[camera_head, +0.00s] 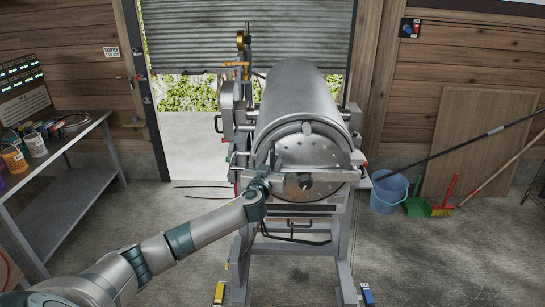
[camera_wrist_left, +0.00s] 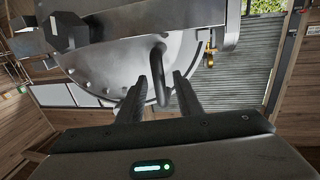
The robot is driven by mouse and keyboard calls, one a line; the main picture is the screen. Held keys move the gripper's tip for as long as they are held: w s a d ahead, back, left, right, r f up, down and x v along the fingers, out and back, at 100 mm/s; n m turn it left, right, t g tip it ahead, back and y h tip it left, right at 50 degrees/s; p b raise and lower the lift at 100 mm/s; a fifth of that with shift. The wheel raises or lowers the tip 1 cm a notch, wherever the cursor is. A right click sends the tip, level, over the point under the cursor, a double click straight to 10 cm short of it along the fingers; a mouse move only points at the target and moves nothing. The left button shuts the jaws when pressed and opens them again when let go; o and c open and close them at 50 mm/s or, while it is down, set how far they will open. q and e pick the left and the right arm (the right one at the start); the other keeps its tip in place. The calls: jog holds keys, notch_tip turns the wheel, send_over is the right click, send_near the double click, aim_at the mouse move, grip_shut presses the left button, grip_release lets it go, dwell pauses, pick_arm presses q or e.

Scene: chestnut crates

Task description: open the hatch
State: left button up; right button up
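The hatch (camera_head: 322,148) is the round grey metal end plate, dotted with small holes, on the front of a large steel drum (camera_head: 298,95). It looks closed. In the left wrist view the hatch (camera_wrist_left: 115,75) fills the upper middle, with a curved metal handle (camera_wrist_left: 161,72) on it. My left gripper (camera_head: 275,176) is at the lower left of the hatch. In its wrist view the two dark fingers (camera_wrist_left: 166,85) are apart, with the handle between them; I cannot tell whether they touch it. My right gripper is not in view.
The drum stands on a grey metal frame (camera_head: 345,245). A metal table (camera_head: 70,185) with cans is at the left. A blue bucket (camera_head: 388,192), green dustpan (camera_head: 417,207) and red brush (camera_head: 446,200) are at the right. The front right floor is clear.

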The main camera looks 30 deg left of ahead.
pick_arm(q)
jog(key=shift+w+a, duration=0.1)
jog(key=shift+w, duration=0.1)
grip_shut()
jog(key=shift+f, duration=0.1)
